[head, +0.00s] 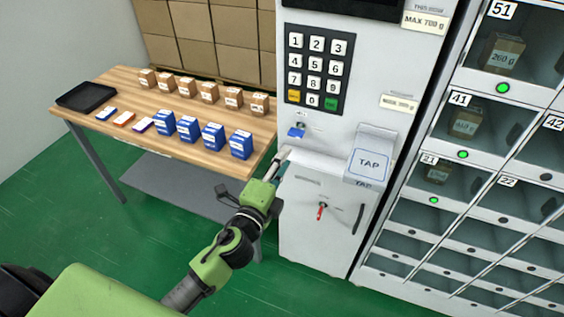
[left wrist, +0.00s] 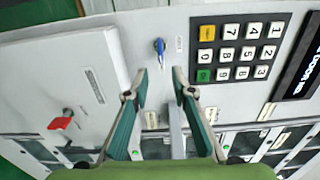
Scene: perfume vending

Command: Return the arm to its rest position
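My left arm (head: 218,258) reaches in from the lower left in the head view. Its gripper (head: 285,160) is in front of the vending machine (head: 300,233), below the keypad (head: 318,68). In the left wrist view the gripper (left wrist: 160,78) is open, with nothing between its fingers. A blue key (left wrist: 159,46) in the machine's front lies just beyond the fingertips, apart from them. It also shows in the head view (head: 297,131), above the gripper. My right gripper is not in view.
A wooden table (head: 205,150) to the left holds several blue boxes (head: 213,137), brown boxes (head: 209,92) and a black tray (head: 86,96). A red key (head: 320,212) sits in the lower door. Numbered lockers (head: 470,143) stand right. Green floor (head: 85,230) is open at left.

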